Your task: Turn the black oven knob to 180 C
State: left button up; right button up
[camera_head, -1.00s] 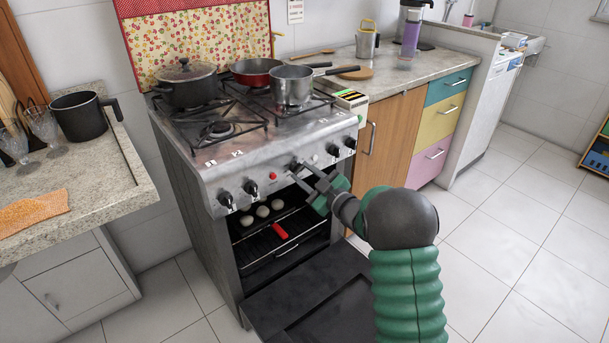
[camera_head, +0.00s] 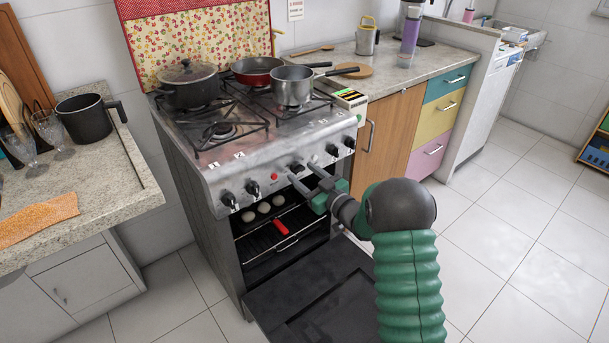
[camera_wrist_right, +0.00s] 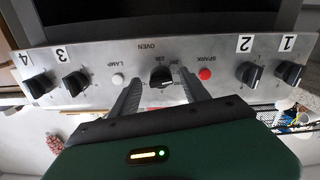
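The black oven knob (camera_wrist_right: 160,77) sits on the steel front panel under the upside-down OVEN label in the right wrist view. Numbers ring it, one reading about 230; its exact setting is too small to read. My right gripper (camera_wrist_right: 160,84) is open, with one finger on each side of the knob. I cannot tell whether either finger touches it. In the head view my right gripper (camera_head: 302,171) is at the middle of the stove (camera_head: 215,178) panel, and the fingers partly hide the knob. My left gripper is not in view.
A red button (camera_wrist_right: 205,74) and a white lamp button (camera_wrist_right: 117,79) flank the oven knob. Several burner knobs (camera_head: 229,199) line the panel. The oven door (camera_head: 320,300) hangs open below my right arm. Pots (camera_head: 292,86) stand on the hob above.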

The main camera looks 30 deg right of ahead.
jog(key=s+d+p, duration=0.1)
jog(key=s+p, duration=0.2)
jog(key=s, duration=1.3)
jog(key=shift+s+d, duration=0.15)
jog(key=shift+s, duration=0.25)
jog(key=shift+f, duration=0.1)
